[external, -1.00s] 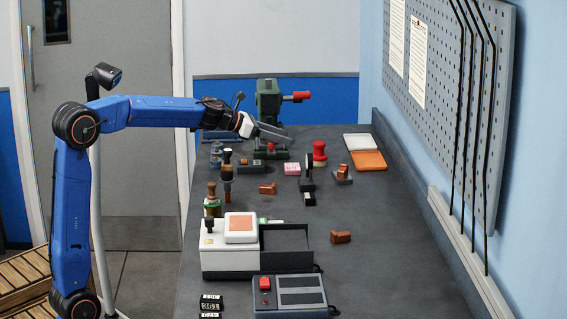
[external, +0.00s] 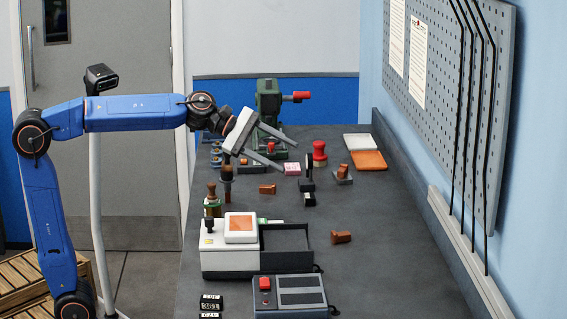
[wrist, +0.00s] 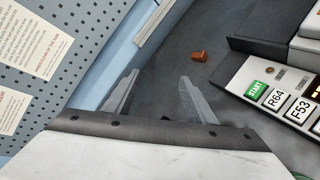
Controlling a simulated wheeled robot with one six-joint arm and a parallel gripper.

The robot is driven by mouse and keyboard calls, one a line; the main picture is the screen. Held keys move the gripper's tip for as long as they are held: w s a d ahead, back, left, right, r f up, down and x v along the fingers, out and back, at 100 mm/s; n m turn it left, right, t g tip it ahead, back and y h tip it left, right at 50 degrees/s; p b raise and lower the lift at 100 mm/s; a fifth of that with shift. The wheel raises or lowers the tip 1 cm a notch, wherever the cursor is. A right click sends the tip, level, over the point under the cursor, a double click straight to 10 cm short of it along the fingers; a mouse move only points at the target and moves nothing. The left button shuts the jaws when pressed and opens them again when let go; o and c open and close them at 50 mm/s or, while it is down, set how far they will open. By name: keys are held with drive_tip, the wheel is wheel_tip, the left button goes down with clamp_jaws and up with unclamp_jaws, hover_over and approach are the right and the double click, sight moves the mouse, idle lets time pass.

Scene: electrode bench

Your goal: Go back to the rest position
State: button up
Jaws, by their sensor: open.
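My gripper (external: 277,150) is open and empty, held above the far left part of the bench, with its two grey fingers spread and pointing right and down. The blue arm reaches in from the left. In the wrist view my gripper (wrist: 157,92) shows two separated fingers with nothing between them. The bench (external: 385,240) lies beneath it. Some small items behind the gripper are partly hidden.
A green press (external: 268,100) with a red handle stands at the back. A white machine (external: 228,258) with an open dark tray and a grey box with a red button (external: 290,292) stand in front. A copper-coloured block (external: 341,237) lies at right, also in the wrist view (wrist: 200,57). A pegboard wall (external: 460,110) bounds the right.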

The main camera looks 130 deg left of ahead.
drive_tip(key=s+d+f+m+g+h, duration=0.1)
drive_tip(key=s+d+f+m+h, duration=0.15)
drive_tip(key=d+m, duration=0.9)
drive_tip(key=s+d+f+m+g+h, duration=0.1)
drive_tip(key=d+f+m, duration=0.25)
drive_tip(key=d, duration=1.45)
drive_tip(key=s+d+f+m+g+h, duration=0.1)
drive_tip(key=s+d+f+m+g, duration=0.1)
drive_tip(key=s+d+f+m, duration=0.6)
drive_tip(key=s+d+f+m+g+h, duration=0.1)
drive_tip(key=s+d+f+m+g, duration=0.2)
drive_tip(key=s+d+f+m, duration=0.5)
wheel_tip(320, 180, down, 10)
drive_tip(key=s+d, duration=0.2)
drive_tip(key=d, duration=0.1)
drive_tip(key=shift+s+r, duration=0.15)
drive_tip(key=shift+s, duration=0.2)
drive_tip(key=shift+h, duration=0.25)
